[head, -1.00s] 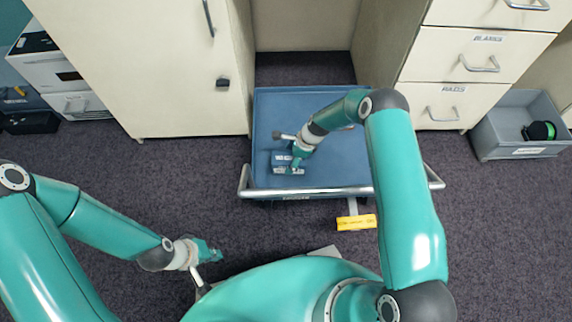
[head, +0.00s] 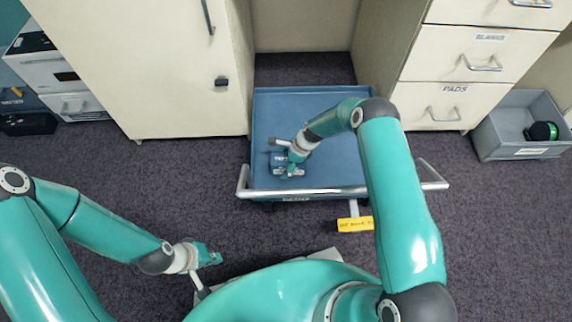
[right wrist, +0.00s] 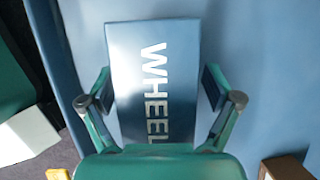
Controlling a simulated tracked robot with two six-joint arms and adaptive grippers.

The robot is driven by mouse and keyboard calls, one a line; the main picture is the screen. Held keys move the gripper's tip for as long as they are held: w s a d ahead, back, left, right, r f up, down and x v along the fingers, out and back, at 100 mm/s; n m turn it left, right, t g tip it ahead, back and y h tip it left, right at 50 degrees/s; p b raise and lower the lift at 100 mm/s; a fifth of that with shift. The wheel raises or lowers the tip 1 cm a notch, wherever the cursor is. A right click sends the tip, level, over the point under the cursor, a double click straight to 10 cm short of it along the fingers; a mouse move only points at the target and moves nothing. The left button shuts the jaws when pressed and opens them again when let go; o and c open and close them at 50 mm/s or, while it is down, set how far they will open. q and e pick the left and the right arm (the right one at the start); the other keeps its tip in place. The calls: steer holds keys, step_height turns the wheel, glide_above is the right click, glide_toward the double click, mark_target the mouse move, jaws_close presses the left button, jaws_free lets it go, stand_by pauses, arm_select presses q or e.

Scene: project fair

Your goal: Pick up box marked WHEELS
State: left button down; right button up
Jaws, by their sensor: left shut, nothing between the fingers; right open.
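The box marked WHEELS (right wrist: 153,55) is blue with white lettering and lies on the blue trolley deck (head: 330,112). In the right wrist view the letters WHEEL show; the near end is hidden behind my gripper. In the head view the box (head: 279,158) is small and partly covered by my right gripper (head: 290,171). My right gripper is open, with one finger on each side of the box in the right wrist view (right wrist: 156,82). I cannot tell whether the fingers touch it. My left gripper (head: 214,258) is shut and empty, over the carpet at lower left.
Cabinets (head: 150,60) and drawers (head: 455,105) flank the trolley. A grey bin (head: 490,143) stands right. A brown block (right wrist: 286,168) shows at lower right in the wrist view.

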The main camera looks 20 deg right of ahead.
stand_by(0.4)
steer(key=c, duration=1.3)
